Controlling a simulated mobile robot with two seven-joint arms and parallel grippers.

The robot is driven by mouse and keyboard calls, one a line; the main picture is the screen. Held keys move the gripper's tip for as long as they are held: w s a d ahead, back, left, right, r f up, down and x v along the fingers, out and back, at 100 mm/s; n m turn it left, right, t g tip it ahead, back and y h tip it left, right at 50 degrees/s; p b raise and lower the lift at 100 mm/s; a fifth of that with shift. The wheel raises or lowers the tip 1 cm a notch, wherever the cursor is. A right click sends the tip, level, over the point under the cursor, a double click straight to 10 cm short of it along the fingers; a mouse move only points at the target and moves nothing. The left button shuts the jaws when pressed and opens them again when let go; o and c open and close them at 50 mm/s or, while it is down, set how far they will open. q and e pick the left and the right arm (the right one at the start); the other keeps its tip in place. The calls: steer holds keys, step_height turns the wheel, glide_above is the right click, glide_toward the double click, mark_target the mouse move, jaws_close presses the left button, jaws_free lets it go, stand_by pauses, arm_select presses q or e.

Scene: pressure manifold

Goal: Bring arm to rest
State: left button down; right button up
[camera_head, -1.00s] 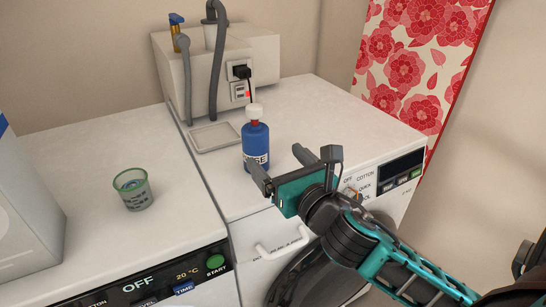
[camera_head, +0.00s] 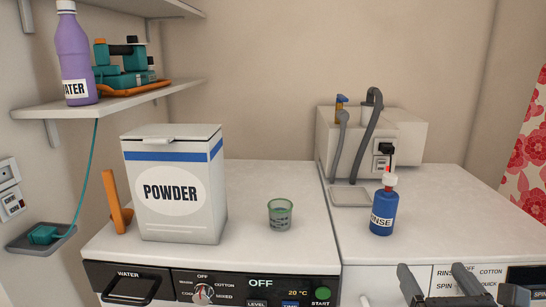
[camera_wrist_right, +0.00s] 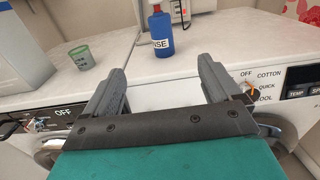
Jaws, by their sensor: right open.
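My right gripper (camera_head: 432,284) shows at the bottom right of the head view, low in front of the right-hand machine. In the right wrist view its two fingers (camera_wrist_right: 165,85) are spread apart with nothing between them. A blue rinse bottle (camera_head: 383,210) with a white cap stands upright on the right machine's top, beyond and apart from the fingers. It also shows in the right wrist view (camera_wrist_right: 160,35). My left gripper is not in view.
A powder box (camera_head: 175,190) and a green cup (camera_head: 280,214) stand on the left machine. A shelf (camera_head: 150,94) holds a purple water bottle (camera_head: 74,58). A white unit with hoses (camera_head: 405,145) stands at the back right. The right machine's front has a dial (camera_wrist_right: 249,86).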

arm_select(q)
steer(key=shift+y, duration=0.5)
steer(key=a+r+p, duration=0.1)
steer(key=p, duration=0.1)
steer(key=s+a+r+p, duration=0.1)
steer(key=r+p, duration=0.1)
steer(key=p, duration=0.1)
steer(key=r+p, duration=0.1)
steer(key=p, duration=0.2)
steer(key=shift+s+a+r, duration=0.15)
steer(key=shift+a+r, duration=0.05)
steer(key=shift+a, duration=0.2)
arm_select(e)
steer(key=s+a+f+m+g+y, duration=0.1)
steer(key=s+f+m, duration=0.3)
steer(key=m, duration=0.7)
steer(key=s+a+f+m+g+y, duration=0.1)
steer(key=s+a+f+m+g, duration=0.2)
steer(key=f+m, duration=0.6)
steer(key=s+a+f+m+g+y, duration=0.1)
steer(key=s+a+f+m+g, duration=0.2)
steer(key=f+m, duration=0.4)
steer(key=s+a+m, duration=0.1)
steer(key=s+m, duration=0.1)
steer(key=m, duration=0.3)
steer(key=shift+s+f+m, duration=0.15)
steer(key=shift+s+m, duration=0.1)
steer(key=shift+m, duration=0.15)
